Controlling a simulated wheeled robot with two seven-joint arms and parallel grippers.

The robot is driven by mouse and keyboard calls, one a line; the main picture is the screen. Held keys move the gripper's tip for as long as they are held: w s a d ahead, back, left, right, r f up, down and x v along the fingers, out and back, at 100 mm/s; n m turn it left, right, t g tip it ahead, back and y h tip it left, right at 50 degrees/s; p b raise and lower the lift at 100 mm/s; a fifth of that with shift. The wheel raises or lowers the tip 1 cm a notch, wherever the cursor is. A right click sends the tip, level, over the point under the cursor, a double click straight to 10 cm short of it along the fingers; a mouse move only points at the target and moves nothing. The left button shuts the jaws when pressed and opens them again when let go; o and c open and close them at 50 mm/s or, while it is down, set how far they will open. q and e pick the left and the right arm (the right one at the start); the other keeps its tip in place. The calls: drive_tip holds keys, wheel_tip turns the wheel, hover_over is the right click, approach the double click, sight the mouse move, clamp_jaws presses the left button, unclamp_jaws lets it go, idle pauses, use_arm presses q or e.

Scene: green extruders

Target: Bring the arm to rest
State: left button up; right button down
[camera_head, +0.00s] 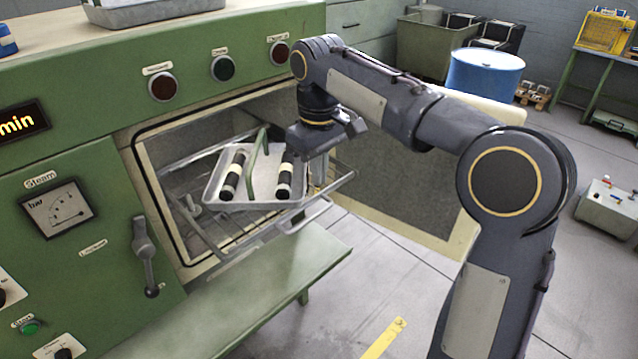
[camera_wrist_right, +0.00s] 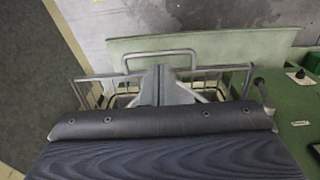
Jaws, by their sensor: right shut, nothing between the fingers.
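My right arm reaches in from the right in the head view, and its gripper (camera_head: 318,170) points down at the right edge of a grey tray (camera_head: 213,190). The tray rests on a wire rack (camera_head: 310,219) pulled partly out of the green machine's open chamber. In the right wrist view the gripper (camera_wrist_right: 163,72) is shut and empty, with its fingers together above the rack (camera_wrist_right: 150,53). I cannot tell whether the fingers touch the tray or rack. My left gripper is not in view.
The chamber door (camera_head: 400,190) stands open behind my arm. A green ledge (camera_head: 240,300) juts out below the chamber. A blue drum (camera_head: 484,75) stands at the back.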

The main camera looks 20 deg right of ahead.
drive_tip(key=shift+r, duration=0.15)
idle(0.3)
drive_tip(key=s+d+f+m+t+y, duration=0.2)
drive_tip(key=s+d, duration=0.1)
drive_tip(key=s, duration=1)
drive_tip(key=s+a+f+m+t+y, duration=0.1)
drive_tip(key=s+a+f+m+t, duration=0.1)
drive_tip(key=s+f, duration=0.7)
drive_tip(key=s+m+t, duration=0.1)
drive_tip(key=s+m, duration=0.1)
drive_tip(key=s, duration=0.1)
drive_tip(key=shift+s+a+f+t+y, duration=0.25)
drive_tip(key=shift+a+t+y, duration=0.05)
drive_tip(key=shift+a+y, duration=0.1)
